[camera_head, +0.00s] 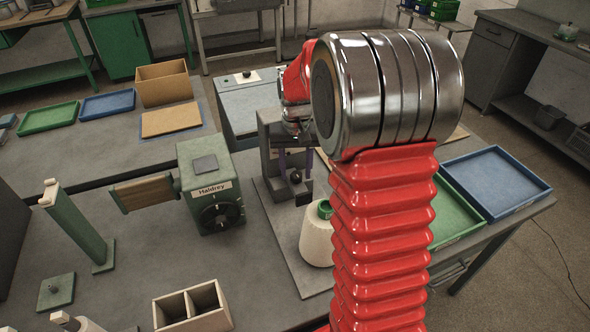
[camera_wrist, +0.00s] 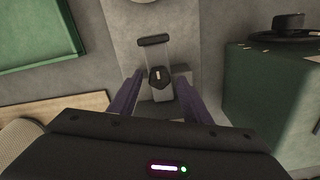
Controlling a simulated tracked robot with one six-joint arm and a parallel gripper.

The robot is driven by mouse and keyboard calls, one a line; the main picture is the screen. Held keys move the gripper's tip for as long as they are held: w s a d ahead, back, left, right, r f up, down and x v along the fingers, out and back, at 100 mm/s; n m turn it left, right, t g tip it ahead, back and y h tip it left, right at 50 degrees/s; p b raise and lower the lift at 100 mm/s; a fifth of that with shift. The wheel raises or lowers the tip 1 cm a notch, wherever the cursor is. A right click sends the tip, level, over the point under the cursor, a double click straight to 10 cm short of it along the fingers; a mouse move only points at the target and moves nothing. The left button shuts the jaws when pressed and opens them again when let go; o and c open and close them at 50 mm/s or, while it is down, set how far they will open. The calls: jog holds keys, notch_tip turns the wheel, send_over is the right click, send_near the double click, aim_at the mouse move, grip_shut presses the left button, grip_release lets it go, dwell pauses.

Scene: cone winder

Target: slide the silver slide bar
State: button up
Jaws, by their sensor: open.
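A small pale-grey slide bar (camera_wrist: 161,94) with a black knob (camera_wrist: 158,76) shows in the wrist view, below a black crosspiece (camera_wrist: 153,40). My gripper (camera_wrist: 160,80) is open, with one purple finger on each side of the knob and bar. From this view I cannot tell whether the fingers touch them. In the head view my gripper (camera_head: 296,164) points down at the knob (camera_head: 296,177) on the winder's grey stand (camera_head: 268,128). My red arm and metal joint hide part of the stand, and the bar itself is not clear there.
A green machine box (camera_head: 205,172) with a dial stands left of the gripper. A white yarn cone (camera_head: 317,240) stands in front of the stand, beside my arm. A two-compartment wooden box (camera_head: 190,308) is at the front. A green tray (camera_head: 452,215) and a blue tray (camera_head: 497,180) lie right.

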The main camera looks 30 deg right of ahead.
aim_at(296, 189)
notch_tip(296, 189, up, 14)
jog(key=shift+f, duration=0.15)
dwell(0.6)
jog(key=shift+w, duration=0.1)
jog(key=s+a+n+t, duration=0.2)
jog(key=s+a, duration=0.5)
jog(key=s, duration=0.4)
jog(key=s+a+n+t, duration=0.2)
jog(key=s+a, duration=0.5)
jog(key=s, duration=0.5)
jog(key=shift+a+n+t, duration=0.25)
jog(key=shift+n+t, duration=0.15)
jog(key=shift+t, duration=0.4)
jog(key=shift+f, duration=0.1)
